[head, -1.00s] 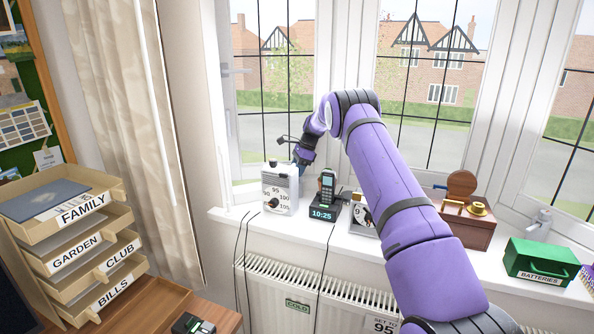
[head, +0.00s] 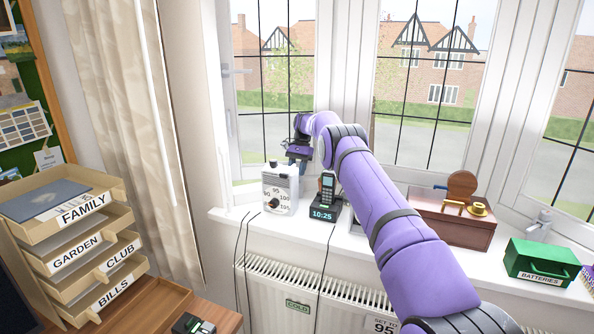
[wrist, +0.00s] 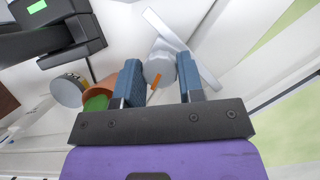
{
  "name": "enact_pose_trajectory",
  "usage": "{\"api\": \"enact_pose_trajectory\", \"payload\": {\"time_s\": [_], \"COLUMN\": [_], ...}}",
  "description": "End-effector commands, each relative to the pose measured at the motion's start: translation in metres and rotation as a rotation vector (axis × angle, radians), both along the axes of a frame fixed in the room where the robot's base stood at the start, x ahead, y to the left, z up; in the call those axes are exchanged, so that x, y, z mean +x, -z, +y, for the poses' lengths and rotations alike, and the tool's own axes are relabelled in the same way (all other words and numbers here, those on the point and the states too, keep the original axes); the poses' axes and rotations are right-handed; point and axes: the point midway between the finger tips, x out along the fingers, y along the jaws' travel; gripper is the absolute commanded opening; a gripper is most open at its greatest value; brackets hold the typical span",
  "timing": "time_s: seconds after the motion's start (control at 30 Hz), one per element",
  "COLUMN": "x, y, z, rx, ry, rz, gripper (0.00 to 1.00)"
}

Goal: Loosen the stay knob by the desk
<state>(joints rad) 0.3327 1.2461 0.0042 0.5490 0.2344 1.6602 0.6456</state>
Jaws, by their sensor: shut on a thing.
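The stay knob (wrist: 158,72) is a round grey knob with an orange mark beside it, seen in the wrist view. It sits by a pale grey stay bar (wrist: 165,30) at the window frame. My gripper (wrist: 159,64) has its two blue fingers on either side of the knob and is shut on it. In the head view my gripper (head: 299,152) is low at the window, behind the white dial box. The knob itself is hidden there.
On the sill stand a white dial box (head: 279,190), a handset in its dock (head: 327,195), a wooden box (head: 455,228) and a green batteries tin (head: 541,262). Labelled letter trays (head: 75,250) stand at the left. A radiator (head: 270,285) is below the sill.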

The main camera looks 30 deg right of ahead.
Motion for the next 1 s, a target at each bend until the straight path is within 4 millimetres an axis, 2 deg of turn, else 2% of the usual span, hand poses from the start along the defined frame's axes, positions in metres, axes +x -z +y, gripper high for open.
{"api": "enact_pose_trajectory", "payload": {"time_s": [0.3, 0.77, 0.8, 0.9, 1.0], "x": [0.0003, 0.0003, 0.0003, 0.0003, 0.0004], "y": [0.0001, 0.0, 0.0, 0.0, 0.0], "z": [-0.0008, -0.0008, -0.0008, -0.0006, -0.0004], "rx": [-0.002, -0.002, -0.002, -0.001, -0.001], "ry": [-0.09, -0.102, -0.102, -0.102, -0.102], "rz": [-0.001, -0.001, -0.001, -0.001, -0.001], "gripper": [0.12, 0.12, 0.42, 0.61, 0.61]}}
